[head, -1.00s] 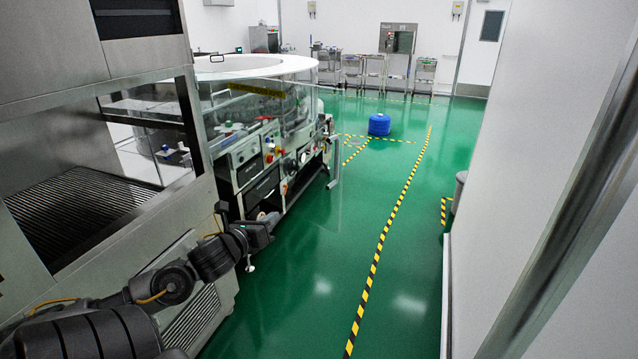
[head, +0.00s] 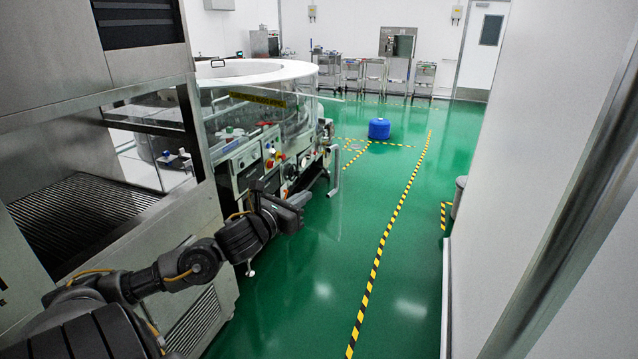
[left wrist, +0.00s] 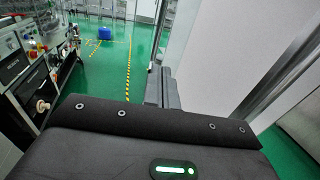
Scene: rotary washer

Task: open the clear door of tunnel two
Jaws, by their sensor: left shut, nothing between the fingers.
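A steel tunnel housing (head: 148,67) stands at the left in the head view, with a dark ribbed conveyor bed (head: 75,212) inside its open side. A clear pane (head: 150,172) shows at the far end of that opening. I cannot tell whether it is the clear door of tunnel two. My left gripper (head: 298,207) is shut and empty, in front of the housing's right corner and over the green floor, apart from any door. It also shows in the left wrist view (left wrist: 162,88), pointing toward open floor and the wall. My right gripper is out of view.
The rotary washer (head: 262,68) with clear covers and a control panel (head: 248,160) stands beyond the housing. A blue drum (head: 379,128) stands on the floor. A white wall (head: 540,150) bounds the right. The green floor between is clear.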

